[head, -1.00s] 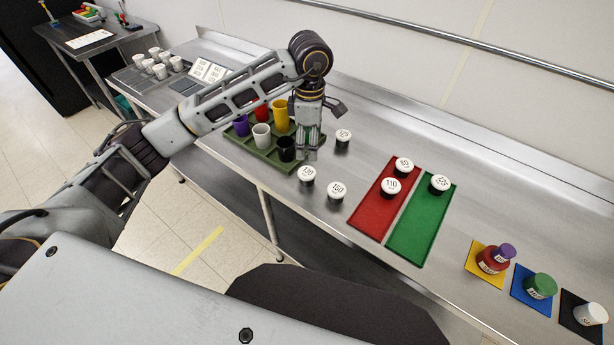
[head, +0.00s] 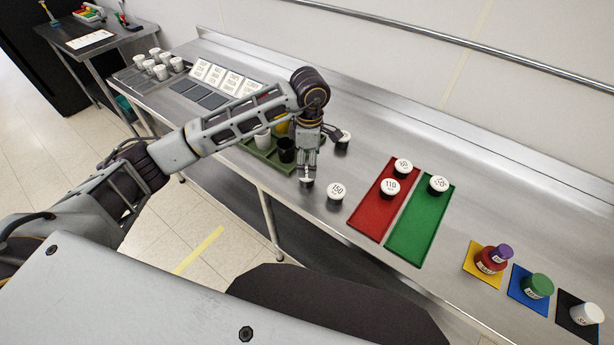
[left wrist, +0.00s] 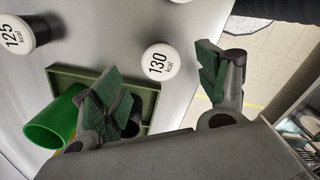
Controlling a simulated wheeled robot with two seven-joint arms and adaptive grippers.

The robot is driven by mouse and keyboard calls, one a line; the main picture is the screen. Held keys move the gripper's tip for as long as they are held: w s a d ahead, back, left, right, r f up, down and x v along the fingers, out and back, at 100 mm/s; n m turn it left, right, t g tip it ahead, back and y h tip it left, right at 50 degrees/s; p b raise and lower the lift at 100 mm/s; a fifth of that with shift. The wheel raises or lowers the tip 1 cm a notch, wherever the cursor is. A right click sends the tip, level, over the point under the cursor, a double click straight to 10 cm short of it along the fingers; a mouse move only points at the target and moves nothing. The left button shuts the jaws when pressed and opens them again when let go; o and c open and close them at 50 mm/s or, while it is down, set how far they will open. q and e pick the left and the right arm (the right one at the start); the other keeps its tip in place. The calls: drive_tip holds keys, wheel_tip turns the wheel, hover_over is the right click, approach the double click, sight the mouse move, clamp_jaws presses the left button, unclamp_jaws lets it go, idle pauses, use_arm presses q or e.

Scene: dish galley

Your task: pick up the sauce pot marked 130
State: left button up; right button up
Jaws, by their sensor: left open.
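The sauce pot marked 130 (left wrist: 158,62) has a round white lid and stands on the steel counter. In the left wrist view its lid lies between the two green-padded fingers of my left gripper, with gaps on both sides. In the head view my left gripper (head: 308,166) points down right over the pot, hiding part of it; the rim of its lid (head: 306,181) shows below the fingers. The gripper is open and empty. I cannot tell how far above the pot the fingertips are. My right gripper is not in view.
The pot marked 150 (head: 336,191) stands close to the right. The pot marked 125 (left wrist: 16,35) stands behind. A green tray of cups (head: 257,155) is just left. Red (head: 370,216) and green (head: 415,235) mats with lidded pots lie farther right.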

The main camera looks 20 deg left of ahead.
sight(307, 175)
use_arm(q)
drive_tip(key=shift+f, duration=1)
drive_tip(key=shift+a+f+p, duration=0.1)
drive_tip(key=shift+f+p, duration=0.35)
drive_tip(key=shift+f, duration=0.35)
drive_tip(key=shift+f+p, duration=0.45)
drive_tip(key=shift+f, duration=1.35)
drive_tip(key=shift+c, duration=0.2)
drive_tip(key=shift+a, duration=0.1)
drive_tip(key=c, duration=1.1)
drive_tip(key=shift+r, duration=0.1)
